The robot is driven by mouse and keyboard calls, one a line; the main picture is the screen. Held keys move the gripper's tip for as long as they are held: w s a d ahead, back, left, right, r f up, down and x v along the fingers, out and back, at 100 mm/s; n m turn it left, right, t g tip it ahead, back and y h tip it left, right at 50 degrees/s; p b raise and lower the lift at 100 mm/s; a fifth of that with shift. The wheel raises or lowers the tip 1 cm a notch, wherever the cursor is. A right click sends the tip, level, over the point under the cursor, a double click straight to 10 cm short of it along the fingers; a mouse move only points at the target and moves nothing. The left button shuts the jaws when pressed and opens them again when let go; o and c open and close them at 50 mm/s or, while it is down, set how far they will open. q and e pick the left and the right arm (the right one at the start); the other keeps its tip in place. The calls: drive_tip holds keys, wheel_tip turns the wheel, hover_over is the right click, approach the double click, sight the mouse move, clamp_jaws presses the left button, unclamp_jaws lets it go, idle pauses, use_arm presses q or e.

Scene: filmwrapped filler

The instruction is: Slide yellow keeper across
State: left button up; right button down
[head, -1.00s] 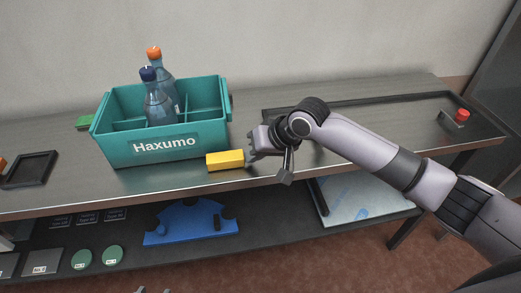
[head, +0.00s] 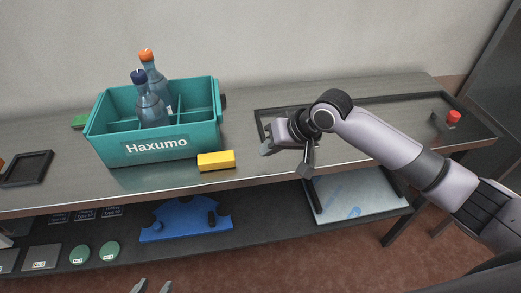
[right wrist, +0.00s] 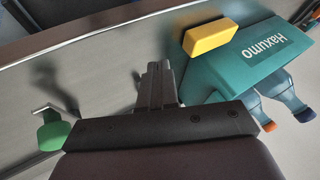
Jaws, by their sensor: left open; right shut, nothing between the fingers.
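The yellow keeper (head: 216,161), a small block, lies on the bench near its front edge, by the front right corner of the teal Haxumo crate (head: 158,150). The keeper also shows in the right wrist view (right wrist: 211,37), close to the crate. I cannot tell whether they touch. My right gripper (head: 266,149) is shut and empty, apart from the keeper and to its right.
Two bottles, one orange-capped (head: 154,77) and one blue-capped (head: 150,108), stand in the crate. A dark framed area (head: 385,105) covers the bench's right side, with a red button (head: 454,116). A black tray (head: 26,168) lies left. A lower shelf holds a blue part (head: 184,221).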

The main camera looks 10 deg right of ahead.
drive_tip(key=v, duration=0.6)
drive_tip(key=shift+s, duration=0.1)
idle(0.3)
drive_tip(key=s+a+f+n, duration=0.1)
drive_tip(key=s+f+n, duration=0.1)
drive_tip(key=s+f, duration=0.75)
drive_tip(key=s+d+f+m+g+h, duration=0.1)
drive_tip(key=s+d+f+h, duration=0.15)
drive_tip(key=s+d, duration=0.5)
drive_tip(key=s+d+f+m+h, duration=0.1)
drive_tip(key=s+d+h, duration=0.35)
drive_tip(key=s, duration=0.55)
drive_tip(key=w+a+f+t+y, duration=0.3)
drive_tip(key=w+f+t, duration=0.3)
drive_tip(key=f, duration=0.3)
drive_tip(key=shift+w+f+n+t, duration=0.3)
drive_tip(key=shift+n+t, duration=0.1)
drive_tip(key=shift+t, duration=0.1)
